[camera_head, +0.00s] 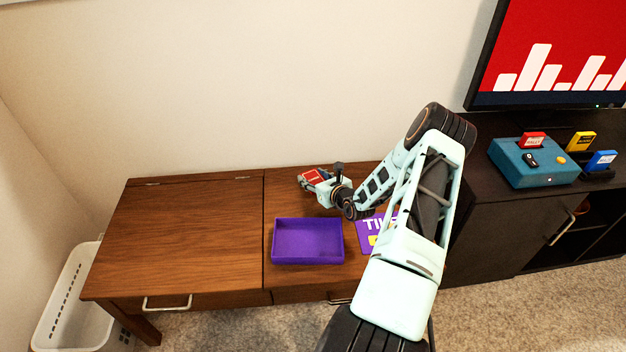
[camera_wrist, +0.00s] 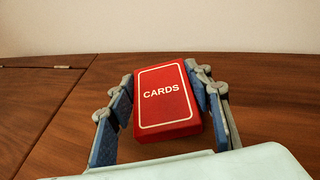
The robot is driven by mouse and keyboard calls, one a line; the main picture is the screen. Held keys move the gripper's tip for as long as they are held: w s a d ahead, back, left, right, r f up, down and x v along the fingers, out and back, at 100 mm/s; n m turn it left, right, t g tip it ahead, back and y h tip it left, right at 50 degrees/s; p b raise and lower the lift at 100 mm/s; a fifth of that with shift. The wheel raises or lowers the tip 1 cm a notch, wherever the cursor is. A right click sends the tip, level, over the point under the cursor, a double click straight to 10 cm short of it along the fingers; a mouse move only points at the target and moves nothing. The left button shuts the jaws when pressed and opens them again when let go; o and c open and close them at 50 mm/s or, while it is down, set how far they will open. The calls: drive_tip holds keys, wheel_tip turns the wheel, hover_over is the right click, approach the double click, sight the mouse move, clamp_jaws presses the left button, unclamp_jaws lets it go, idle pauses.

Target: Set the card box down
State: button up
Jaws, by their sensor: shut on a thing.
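The card box (camera_wrist: 163,97) is red with a white border and the word CARDS, and it lies between the fingers in the wrist view. In the head view the card box (camera_head: 315,177) shows near the back of the wooden table. My gripper (camera_wrist: 160,110) is shut on it, with a blue-padded finger on each side. My gripper (camera_head: 311,181) also shows in the head view, over the back of the table. I cannot tell whether the box touches the table top.
A purple open tray (camera_head: 307,262) and a purple sign or lid (camera_head: 373,226), partly hidden by my arm, are in front of my gripper. The left of the wooden table (camera_head: 185,230) is clear. A dark cabinet (camera_head: 510,217) with a teal console (camera_head: 537,173) stands right.

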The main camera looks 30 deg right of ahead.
drive_tip(key=o, duration=0.7)
drive_tip(key=shift+f, duration=0.15)
drive_tip(key=o, duration=0.5)
drive_tip(key=shift+r, duration=0.3)
drive_tip(key=p+v, duration=0.3)
drive_tip(key=v, duration=0.9)
drive_tip(key=shift+s+f, duration=0.1)
drive_tip(key=shift+f, duration=0.05)
